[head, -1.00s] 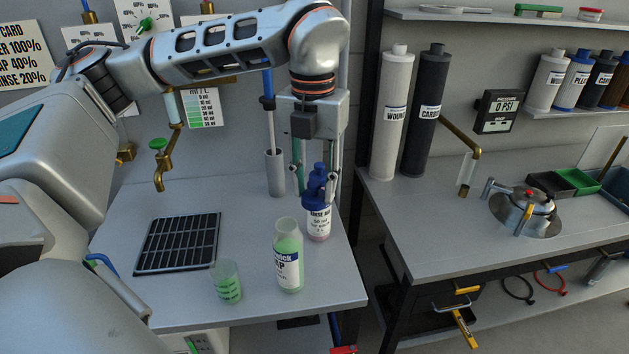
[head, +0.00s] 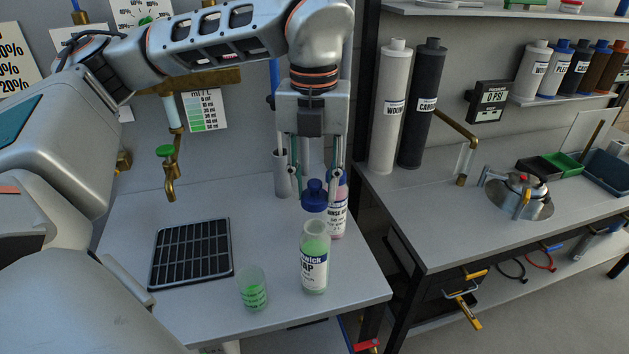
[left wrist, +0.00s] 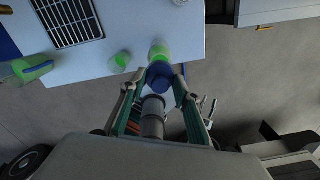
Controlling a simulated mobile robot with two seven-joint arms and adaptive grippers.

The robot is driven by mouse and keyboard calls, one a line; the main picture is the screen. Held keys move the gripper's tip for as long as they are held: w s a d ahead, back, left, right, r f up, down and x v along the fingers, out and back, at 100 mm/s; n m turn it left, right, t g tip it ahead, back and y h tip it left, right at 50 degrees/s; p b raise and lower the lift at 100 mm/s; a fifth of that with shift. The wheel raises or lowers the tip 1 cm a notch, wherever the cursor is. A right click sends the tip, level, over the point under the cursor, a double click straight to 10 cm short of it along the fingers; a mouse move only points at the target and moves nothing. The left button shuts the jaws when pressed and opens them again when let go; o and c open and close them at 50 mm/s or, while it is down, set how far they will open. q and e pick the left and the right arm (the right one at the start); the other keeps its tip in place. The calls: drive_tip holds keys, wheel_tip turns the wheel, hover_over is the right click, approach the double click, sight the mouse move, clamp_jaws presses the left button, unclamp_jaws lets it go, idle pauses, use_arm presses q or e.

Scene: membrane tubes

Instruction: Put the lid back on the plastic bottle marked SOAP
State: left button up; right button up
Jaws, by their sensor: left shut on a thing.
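The SOAP bottle (head: 315,268) stands upright and open on the bench. It is clear, holds green liquid, and has a partly readable label. My left gripper (head: 315,188) points down and is shut on a blue lid (head: 314,204) with a round knob on top. In the head view the lid appears just above the bottle's mouth, apart from it. In the left wrist view the lid (left wrist: 159,76) sits between the fingertips and partly overlaps the bottle (left wrist: 159,51), so exact alignment cannot be told. My right gripper is in neither view.
A RINSE AID bottle (head: 338,221) stands close behind the SOAP bottle, partly hidden by the lid. A beaker of green liquid (head: 252,292) stands to the left, near the front edge. A black drain grid (head: 190,252) lies farther left. A grey cylinder (head: 282,176) stands behind.

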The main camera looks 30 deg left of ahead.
sight(315, 226)
use_arm(q)
drive_tip(key=shift+f, duration=0.15)
drive_tip(key=shift+f+b, duration=0.45)
drive_tip(key=shift+f, duration=0.05)
wheel_tip(315, 226, down, 3)
drive_tip(key=shift+b, duration=1.05)
drive_tip(key=shift+f+b, duration=0.65)
drive_tip(key=shift+f, duration=0.4)
drive_tip(key=shift+f, duration=0.15)
